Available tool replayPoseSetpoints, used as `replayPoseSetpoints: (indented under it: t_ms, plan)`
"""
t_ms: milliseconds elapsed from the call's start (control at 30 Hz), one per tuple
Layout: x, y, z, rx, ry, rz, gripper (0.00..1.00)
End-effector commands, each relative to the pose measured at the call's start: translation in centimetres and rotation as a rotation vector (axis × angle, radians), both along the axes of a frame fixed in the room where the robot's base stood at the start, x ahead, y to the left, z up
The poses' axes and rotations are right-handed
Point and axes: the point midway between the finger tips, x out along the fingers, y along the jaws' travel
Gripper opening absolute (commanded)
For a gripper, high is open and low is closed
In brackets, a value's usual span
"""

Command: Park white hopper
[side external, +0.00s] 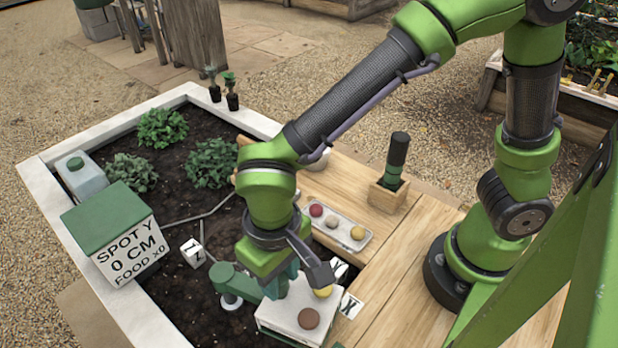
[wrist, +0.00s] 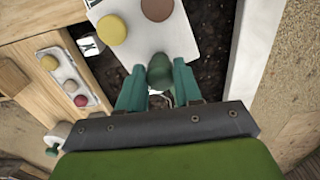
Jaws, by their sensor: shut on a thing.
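The white hopper (side external: 284,309) is a pale box at the near end of the soil bed, with a brown disc and a yellow disc on top. The wrist view shows its white top (wrist: 183,38) just ahead of my fingers. My gripper (side external: 279,283) points down beside the hopper. In the wrist view its teal fingers (wrist: 158,88) are shut on a dark green rounded knob (wrist: 160,68), at the hopper's edge. I cannot tell how the knob joins the hopper. A green jointed piece (side external: 236,281) reaches from the left to my fingers. The hopper's underside is hidden.
A green-topped box reading "SPOT Y 0 CM FOOD X0" (side external: 128,252) stands on the left. White marker tiles lie at Z (side external: 193,252) and X (side external: 350,305). A tray of coloured discs (side external: 338,228) and a wooden holder (side external: 388,195) occupy the deck. Plants fill the far soil.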

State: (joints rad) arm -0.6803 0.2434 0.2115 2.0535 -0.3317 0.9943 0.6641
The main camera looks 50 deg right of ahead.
Motion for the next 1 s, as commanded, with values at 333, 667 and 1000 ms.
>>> replayPoseSetpoints:
  t_ms: [333, 667, 1000]
  plan:
    - [-0.2, 0.7, 0.1, 0.002, -0.002, 0.002, 0.23]
    - [-0.4, 2.1, 0.0, 0.001, -0.001, 0.003, 0.23]
    - [-0.4, 2.5, 0.1, 0.001, -0.001, 0.000, 0.23]
